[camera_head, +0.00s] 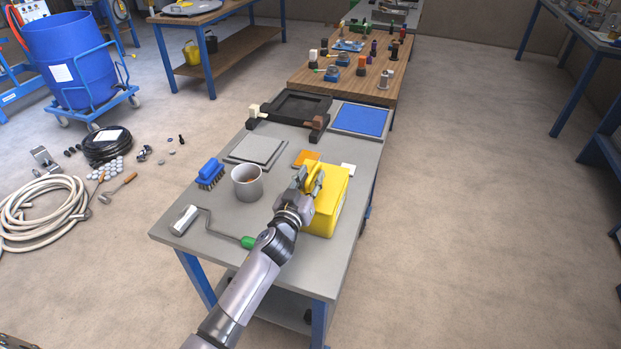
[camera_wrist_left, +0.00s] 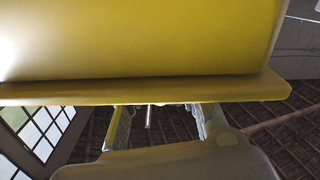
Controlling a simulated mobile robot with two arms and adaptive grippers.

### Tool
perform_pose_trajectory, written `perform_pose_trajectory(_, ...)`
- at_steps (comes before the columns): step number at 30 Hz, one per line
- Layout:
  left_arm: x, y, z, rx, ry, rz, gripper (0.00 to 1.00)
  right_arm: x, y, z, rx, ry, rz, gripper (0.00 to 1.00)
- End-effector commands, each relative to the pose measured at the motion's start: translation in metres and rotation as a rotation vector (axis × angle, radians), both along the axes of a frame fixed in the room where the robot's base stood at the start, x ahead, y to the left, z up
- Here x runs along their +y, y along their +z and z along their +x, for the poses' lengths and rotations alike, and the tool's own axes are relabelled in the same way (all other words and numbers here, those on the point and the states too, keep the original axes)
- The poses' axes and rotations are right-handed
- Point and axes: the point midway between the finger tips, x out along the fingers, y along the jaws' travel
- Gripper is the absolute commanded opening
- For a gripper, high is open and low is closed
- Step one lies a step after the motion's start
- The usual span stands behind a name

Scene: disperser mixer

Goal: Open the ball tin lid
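The ball tin is a yellow box (camera_head: 328,212) on the near right part of the grey table in the head view. Its lid looks closed, though my gripper covers part of the top. My left gripper (camera_head: 309,179) is at the tin's upper left side, with yellow showing between its fingers. In the left wrist view a yellow face with a projecting rim (camera_wrist_left: 150,92) fills the upper half. The fingers (camera_wrist_left: 162,122) stand apart below the rim, with a gap between them. Their tips are hidden, and contact is unclear. My right gripper is not in view.
A grey cup (camera_head: 247,187), a blue brush (camera_head: 209,174) and a paint roller (camera_head: 185,220) with a green handle (camera_head: 248,242) lie left of the tin. Floor to the right is clear.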

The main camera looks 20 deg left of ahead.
Motion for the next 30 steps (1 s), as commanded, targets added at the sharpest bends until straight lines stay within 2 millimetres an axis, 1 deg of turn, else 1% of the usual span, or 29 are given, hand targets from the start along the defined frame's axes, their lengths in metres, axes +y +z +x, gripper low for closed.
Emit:
perform_pose_trajectory(1, 0.0000, -0.0001, -0.0001, 0.000, 0.000, 0.000, 0.24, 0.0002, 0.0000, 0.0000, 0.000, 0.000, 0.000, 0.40)
perform_pose_trajectory(12, -0.0003, -0.0001, -0.0003, 0.000, 0.000, -0.001, 0.00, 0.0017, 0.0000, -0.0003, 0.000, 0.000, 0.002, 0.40)
perform_pose_trajectory(30, -0.0007, -0.0005, -0.0003, 0.002, 0.000, -0.005, 0.00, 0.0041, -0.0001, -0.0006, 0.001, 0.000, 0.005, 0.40)
